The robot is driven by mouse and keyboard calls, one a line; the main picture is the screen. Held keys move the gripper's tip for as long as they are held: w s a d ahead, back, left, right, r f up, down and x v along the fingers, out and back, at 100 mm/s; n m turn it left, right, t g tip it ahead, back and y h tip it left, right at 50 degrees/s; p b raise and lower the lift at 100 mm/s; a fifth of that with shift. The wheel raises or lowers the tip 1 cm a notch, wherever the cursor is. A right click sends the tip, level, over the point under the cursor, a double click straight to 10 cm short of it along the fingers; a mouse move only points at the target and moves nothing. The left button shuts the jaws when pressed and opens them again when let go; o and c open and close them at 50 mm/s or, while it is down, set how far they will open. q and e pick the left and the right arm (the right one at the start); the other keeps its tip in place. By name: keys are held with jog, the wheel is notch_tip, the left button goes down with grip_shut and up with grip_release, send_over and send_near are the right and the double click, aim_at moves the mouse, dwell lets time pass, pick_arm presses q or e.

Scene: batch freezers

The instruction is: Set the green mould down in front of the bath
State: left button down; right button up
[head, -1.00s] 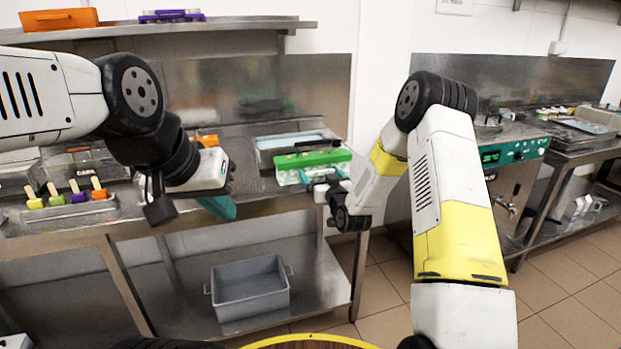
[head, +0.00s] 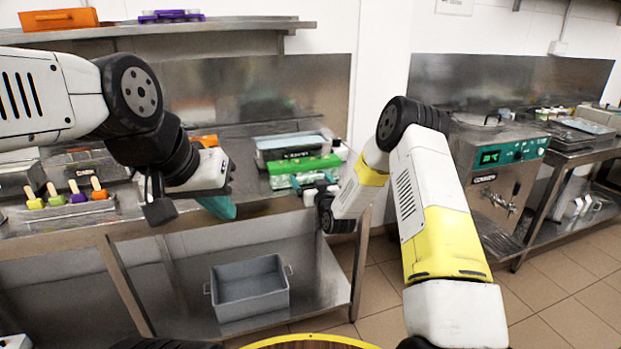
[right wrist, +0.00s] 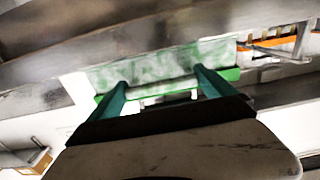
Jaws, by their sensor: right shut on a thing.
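The green mould (head: 304,164), with a bright green rim and a frosty pale body, is at the right end of the steel counter, just in front of the bath (head: 266,153). My right gripper (head: 311,187) is shut on the mould's near side. In the right wrist view its two teal fingers reach the mould (right wrist: 150,70). I cannot tell whether the mould's underside touches the counter. My left gripper (head: 218,206) hangs over the counter's front edge, left of the mould; its jaw opening is unclear. The mould hides part of the bath's front.
A tray with several coloured ice pops (head: 70,200) stands at the counter's left. A grey bin (head: 250,288) sits on the lower shelf. A machine with a green display (head: 498,157) stands to the right. Bare counter (head: 252,195) lies between my left gripper and the mould.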

jog(key=o, duration=1.6)
jog(key=shift+f, duration=0.1)
jog(key=shift+o, duration=0.2)
